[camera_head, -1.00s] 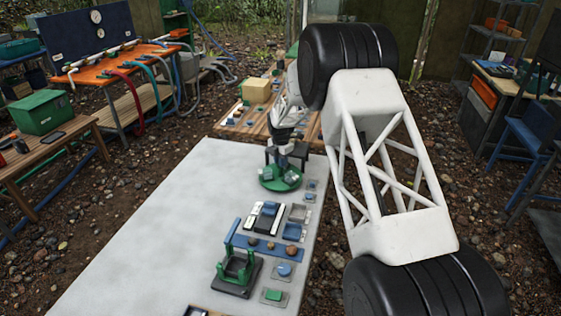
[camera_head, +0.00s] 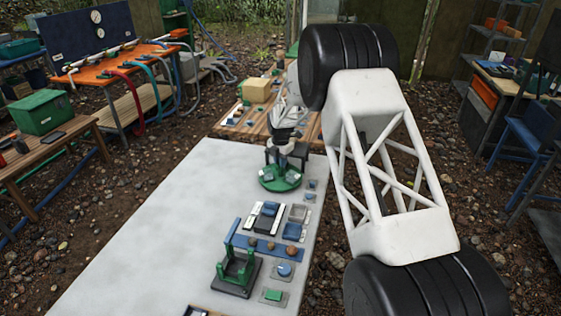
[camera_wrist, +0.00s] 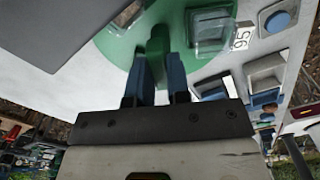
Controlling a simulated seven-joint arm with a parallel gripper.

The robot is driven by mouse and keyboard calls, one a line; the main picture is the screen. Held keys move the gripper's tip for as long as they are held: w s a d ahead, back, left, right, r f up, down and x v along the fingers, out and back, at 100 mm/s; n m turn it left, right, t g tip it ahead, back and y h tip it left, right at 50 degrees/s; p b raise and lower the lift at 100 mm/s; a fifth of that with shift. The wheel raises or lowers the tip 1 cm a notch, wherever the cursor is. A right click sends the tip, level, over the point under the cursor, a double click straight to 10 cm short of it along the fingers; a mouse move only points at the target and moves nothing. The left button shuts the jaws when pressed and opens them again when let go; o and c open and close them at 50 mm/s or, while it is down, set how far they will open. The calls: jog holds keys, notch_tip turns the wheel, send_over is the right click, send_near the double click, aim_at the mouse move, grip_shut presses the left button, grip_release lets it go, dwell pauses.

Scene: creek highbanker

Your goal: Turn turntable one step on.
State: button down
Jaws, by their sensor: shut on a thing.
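The green round turntable (camera_head: 281,178) stands on the grey-white table near its far right end. It carries small clear boxes; one clear box (camera_wrist: 209,30) shows in the wrist view beside a white label reading 95. In the wrist view the turntable (camera_wrist: 118,42) fills the upper middle. My gripper (camera_wrist: 160,62) is over the turntable, its blue-grey fingers shut on a green upright handle (camera_wrist: 158,42) of the turntable. In the head view my arm covers part of the turntable's far side, and the fingertips are too small to make out.
A blue strip (camera_head: 266,247) with brown lumps, a green-framed stand (camera_head: 238,270) and several small trays sit nearer on the table. A small tray with a blue round piece (camera_wrist: 277,20) lies right of the turntable in the wrist view. The table's left side is clear.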

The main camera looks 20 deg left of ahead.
jog(key=n, duration=0.4)
jog(key=shift+n, duration=0.4)
jog(key=c, duration=1.2)
grip_release()
jog(key=shift+o, duration=0.2)
jog(key=shift+r, duration=0.1)
jog(key=shift+r, duration=3.4)
jog(key=shift+r, duration=0.1)
